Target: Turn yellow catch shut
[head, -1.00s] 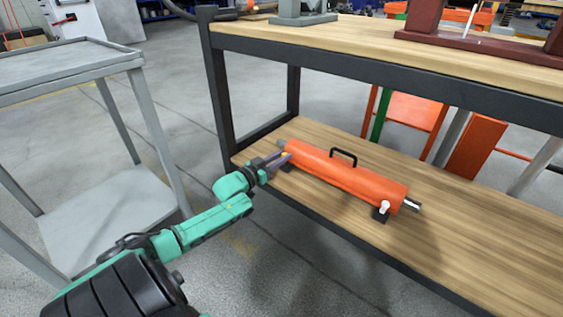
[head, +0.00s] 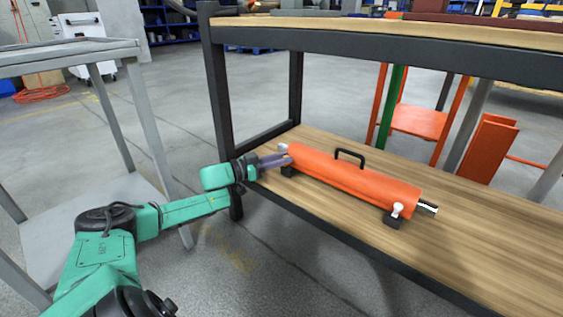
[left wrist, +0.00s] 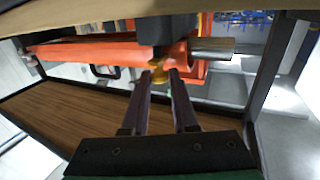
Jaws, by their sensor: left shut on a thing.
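The orange cylinder (head: 350,178) lies along the lower wooden shelf, with a black handle on top and dark feet at each end. The yellow catch (left wrist: 160,72) shows in the left wrist view, between my fingertips at the cylinder's end beside a dark block. My left gripper (head: 284,158) reaches in from the left at the cylinder's left end. It is shut on the catch; the gripper's two fingers (left wrist: 159,78) flank it in the left wrist view. In the head view the catch is mostly hidden by the fingers. My right gripper is not in view.
The lower shelf (head: 480,240) is bare to the right of the cylinder. The workbench's upper top (head: 400,30) and dark frame hang above it. A grey cart (head: 70,45) stands at left. Orange metal frames (head: 485,148) stand behind the shelf.

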